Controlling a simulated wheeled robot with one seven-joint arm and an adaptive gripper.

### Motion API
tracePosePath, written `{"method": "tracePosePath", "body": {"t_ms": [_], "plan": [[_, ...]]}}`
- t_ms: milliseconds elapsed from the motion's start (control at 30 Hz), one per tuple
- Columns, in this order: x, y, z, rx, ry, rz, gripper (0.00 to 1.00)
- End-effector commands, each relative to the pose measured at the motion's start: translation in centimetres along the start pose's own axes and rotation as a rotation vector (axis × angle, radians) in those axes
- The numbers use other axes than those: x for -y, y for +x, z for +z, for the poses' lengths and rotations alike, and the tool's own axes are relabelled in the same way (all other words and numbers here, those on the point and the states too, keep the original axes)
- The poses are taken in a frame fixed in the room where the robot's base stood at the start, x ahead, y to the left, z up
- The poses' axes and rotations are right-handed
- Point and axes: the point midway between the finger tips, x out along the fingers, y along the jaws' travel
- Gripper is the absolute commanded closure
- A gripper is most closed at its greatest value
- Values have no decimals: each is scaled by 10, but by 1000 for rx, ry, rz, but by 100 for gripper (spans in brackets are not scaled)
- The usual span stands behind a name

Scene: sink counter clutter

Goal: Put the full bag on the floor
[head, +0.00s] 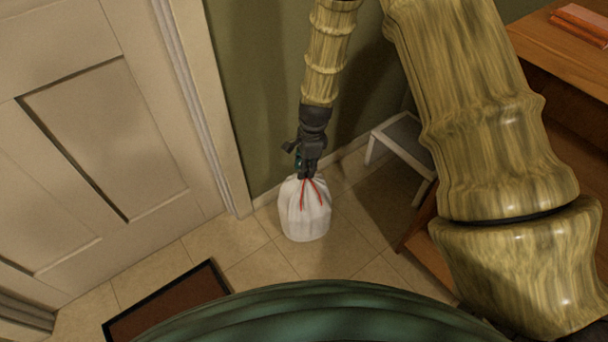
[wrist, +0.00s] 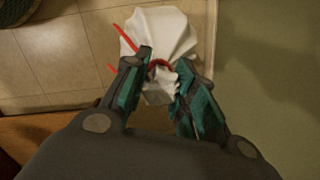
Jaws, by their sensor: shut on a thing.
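The full bag (head: 304,212) is white with red drawstrings and is gathered at its top. It stands upright in the head view, at or just above the tiled floor (head: 258,269); I cannot tell whether its base touches. My gripper (head: 308,176) points down and is shut on the gathered neck of the bag. In the wrist view the bag (wrist: 162,36) spreads out beyond the fingertips, and its neck lies between the two fingers of my gripper (wrist: 164,76).
A pale door (head: 105,110) stands at the left, with a brown mat (head: 170,302) in front of it. A green wall (head: 250,90) is behind the bag. A small grey step stool (head: 400,135) and a wooden table (head: 560,65) are to the right. Floor tiles around the bag are clear.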

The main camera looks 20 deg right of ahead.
Motion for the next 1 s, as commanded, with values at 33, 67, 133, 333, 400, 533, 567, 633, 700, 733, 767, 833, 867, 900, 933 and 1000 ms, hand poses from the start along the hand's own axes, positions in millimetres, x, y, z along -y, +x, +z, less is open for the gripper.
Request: {"method": "tracePosePath", "body": {"t_ms": [33,67,133,333,400,533,567,633,700,733,767,833,867,900,933,1000], "plan": [[3,0,1,0,-1,0,100],[4,0,1,0,0,0,100],[5,0,2,0,0,1,100],[5,16,0,1,2,1,100],[5,24,-1,1,2,1,100],[6,34,-2,1,1,0,100],[6,35,-2,1,1,0,100],[6,35,-2,1,1,0,100],[6,34,-2,1,1,-1,100],[6,34,-2,1,1,0,100],[6,34,-2,1,1,0,100],[5,35,-2,1,1,0,100],[5,35,-2,1,1,0,100],[5,36,-2,1,1,0,100],[5,36,-2,1,1,1,100],[4,38,-3,1,1,2,64]]}}
